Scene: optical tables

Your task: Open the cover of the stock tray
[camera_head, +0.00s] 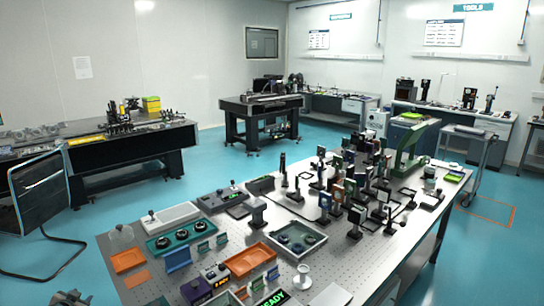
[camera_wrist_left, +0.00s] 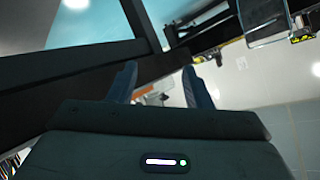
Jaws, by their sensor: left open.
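I cannot tell for sure which item on the perforated table is the stock tray. A pale, flat, lidded-looking box (camera_head: 172,217) lies at the table's far left edge, and a grey open tray (camera_head: 318,243) with round dark parts in it sits near the middle. My left gripper (camera_head: 70,298) shows only as a small dark shape at the bottom left, off the table's left end and apart from both. In the left wrist view its two fingers (camera_wrist_left: 158,85) are spread with nothing between them. My right gripper is not in view.
The perforated table (camera_head: 215,231) is crowded with upright optical mounts toward the right. A teal tray (camera_head: 160,247) of dark knobs, an orange tray (camera_head: 250,259) and a clear dome (camera_head: 120,237) stand at its left part. A dark chair (camera_head: 42,200) stands at the left.

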